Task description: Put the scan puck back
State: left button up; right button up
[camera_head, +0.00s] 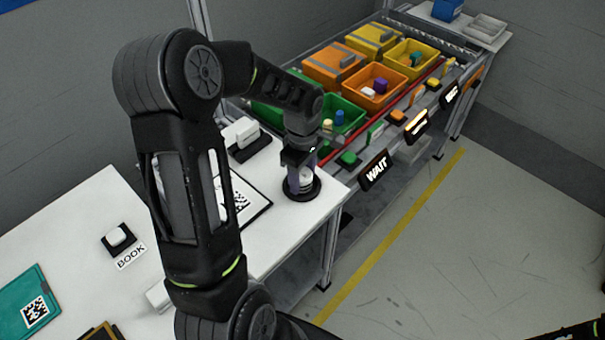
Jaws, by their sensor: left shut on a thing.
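The scan puck (306,179) is a small pale, upright cylinder at the right end of the white table. It sits at a round black base (301,195); I cannot tell whether it touches the base. My left gripper (302,172) points down from above and is shut on the puck, its fingers partly hiding it. My left arm crosses the middle of the view. My right gripper is not seen.
A black-edged board with a code (258,212) lies left of the base. A white device (241,132) stands behind it. A "BOOK" button (117,236) and a teal coded folder (28,308) lie at left. Green, orange (374,104) and yellow bins fill the rack behind, with a "WAIT" sign (376,170).

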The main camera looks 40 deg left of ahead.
aim_at(303, 174)
pick_arm(q)
jog(key=shift+f, duration=0.2)
jog(key=o, duration=1.5)
jog(key=shift+r, duration=0.1)
jog(key=shift+r, duration=0.1)
notch_tip(303, 174, up, 12)
jog(key=shift+r+b, duration=0.1)
jog(key=shift+b, duration=0.55)
